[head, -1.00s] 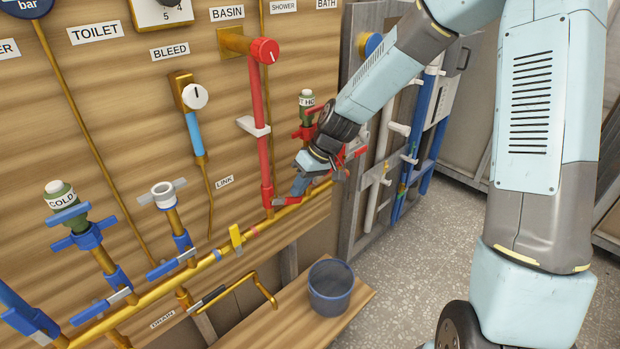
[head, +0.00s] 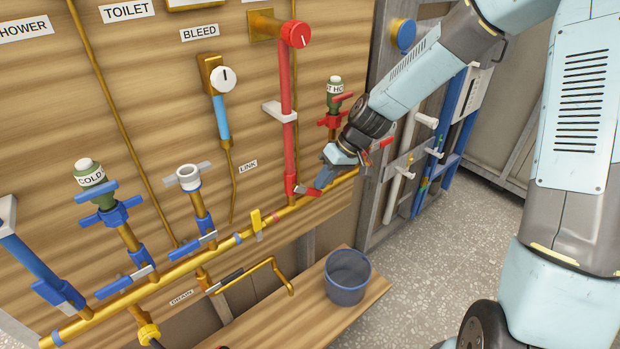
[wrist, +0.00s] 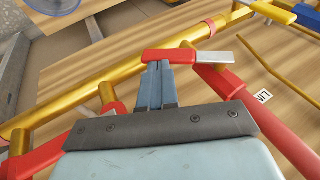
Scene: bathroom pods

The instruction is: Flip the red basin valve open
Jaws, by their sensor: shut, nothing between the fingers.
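The red basin pipe (head: 287,120) runs down from a round red knob (head: 295,34) to the brass main pipe. At its foot is the basin valve, whose red lever (head: 309,192) sticks out to the right. In the wrist view the lever (wrist: 168,56) lies crosswise to the red pipe, with a grey plate (wrist: 214,57) beside its red end. My gripper (head: 320,184) is shut and empty. Its fingertips (wrist: 155,68) are at the red end of the lever; I cannot tell whether they touch.
A second red valve assembly with a green-bodied top (head: 334,100) stands just behind my wrist. The brass main pipe (head: 180,268) with a yellow lever (head: 256,222) runs below. A blue-grey bucket (head: 347,279) stands on the wooden bench (head: 290,315).

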